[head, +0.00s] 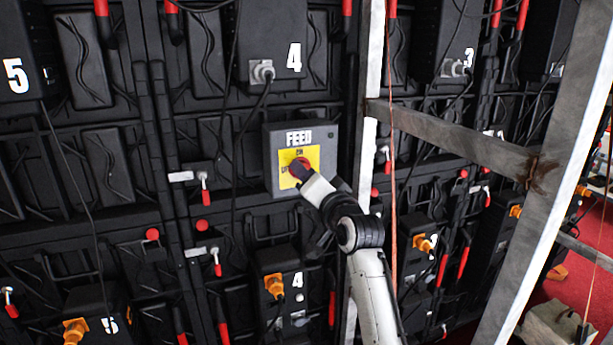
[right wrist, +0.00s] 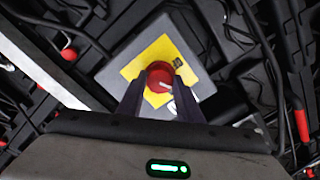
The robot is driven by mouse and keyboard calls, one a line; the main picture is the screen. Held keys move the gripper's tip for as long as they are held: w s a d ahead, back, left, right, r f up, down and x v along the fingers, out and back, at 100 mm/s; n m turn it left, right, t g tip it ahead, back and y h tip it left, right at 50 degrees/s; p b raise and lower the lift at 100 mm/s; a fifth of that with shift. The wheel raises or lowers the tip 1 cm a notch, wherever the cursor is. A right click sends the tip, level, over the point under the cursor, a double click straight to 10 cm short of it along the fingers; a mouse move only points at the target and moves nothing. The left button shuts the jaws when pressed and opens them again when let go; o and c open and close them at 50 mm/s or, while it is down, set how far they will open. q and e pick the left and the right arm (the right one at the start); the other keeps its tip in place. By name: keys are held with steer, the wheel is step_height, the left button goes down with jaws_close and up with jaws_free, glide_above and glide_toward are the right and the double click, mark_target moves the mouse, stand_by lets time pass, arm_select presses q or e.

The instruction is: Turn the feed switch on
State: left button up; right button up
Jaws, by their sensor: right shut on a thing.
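The feed switch is a grey box (head: 329,137) labelled FEED, mounted on the back of the video wall, with a yellow plate (head: 313,153) and a red rotary knob (head: 301,167). My right gripper (head: 299,172) reaches up to the knob from below right and covers part of it. In the right wrist view the red knob (right wrist: 160,74) sits between the two dark fingertips, and the yellow plate (right wrist: 142,62) shows around it. The right gripper is shut on the knob. A pale mark shows on the knob's face. My left gripper is in neither view.
A pale metal post (head: 368,80) stands just right of the box, with a crossbar (head: 455,138) running to a second slanted post (head: 550,190). Dark cables hang near the box. Black panels with numbers and red handles fill the wall.

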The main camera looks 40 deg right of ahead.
steer(key=m, duration=0.5)
steer(key=shift+m, duration=0.4)
stand_by(0.3)
steer(key=o, duration=1)
steer(key=shift+o, duration=0.2)
